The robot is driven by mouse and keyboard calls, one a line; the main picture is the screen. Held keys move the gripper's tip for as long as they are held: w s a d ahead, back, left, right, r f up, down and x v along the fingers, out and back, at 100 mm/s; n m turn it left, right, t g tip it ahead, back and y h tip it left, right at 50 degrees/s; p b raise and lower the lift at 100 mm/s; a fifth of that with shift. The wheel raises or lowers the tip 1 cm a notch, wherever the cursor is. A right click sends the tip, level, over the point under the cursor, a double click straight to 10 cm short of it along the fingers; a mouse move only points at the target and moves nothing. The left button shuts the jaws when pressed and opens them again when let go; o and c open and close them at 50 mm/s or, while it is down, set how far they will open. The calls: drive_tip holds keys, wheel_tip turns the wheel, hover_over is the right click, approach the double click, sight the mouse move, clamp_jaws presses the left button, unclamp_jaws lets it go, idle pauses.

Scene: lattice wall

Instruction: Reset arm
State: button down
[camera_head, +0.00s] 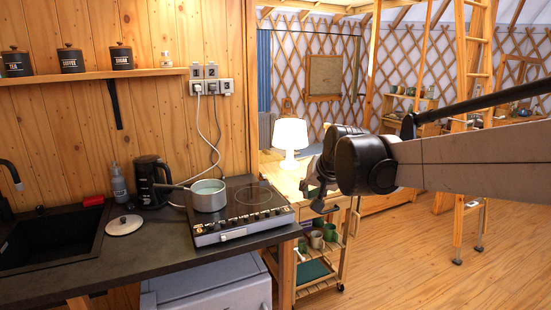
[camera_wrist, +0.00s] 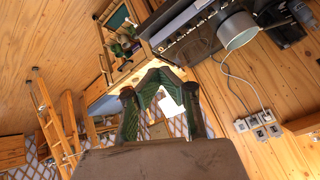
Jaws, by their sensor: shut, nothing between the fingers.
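My gripper (camera_head: 318,200) hangs at the end of my arm in the head view, to the right of the counter's end, partly hidden behind my dark wrist joint. In the wrist view its two green-black fingers (camera_wrist: 162,76) come together at the tips. It is shut and holds nothing. It appears apart from the hob and the trolley, though its exact distance from them is hard to tell.
A pot (camera_head: 208,196) stands on the hob (camera_head: 240,228), beside a black kettle (camera_head: 152,180) and a lid (camera_head: 124,225). A trolley (camera_head: 318,278) with cups stands beyond the counter's end. A lit lamp (camera_head: 290,136) stands behind.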

drive_tip(key=s+d+f, duration=0.3)
drive_tip(key=s, duration=0.7)
drive_tip(key=s+d+f+n+h+b, duration=0.1)
drive_tip(key=s+d+f, duration=0.2)
drive_tip(key=s, duration=0.8)
drive_tip(key=s+d+f+h+b, duration=0.1)
drive_tip(key=s+d+f, duration=0.3)
drive_tip(key=s, duration=0.7)
drive_tip(key=shift+d+g, duration=0.3)
drive_tip(key=shift+d, duration=0.1)
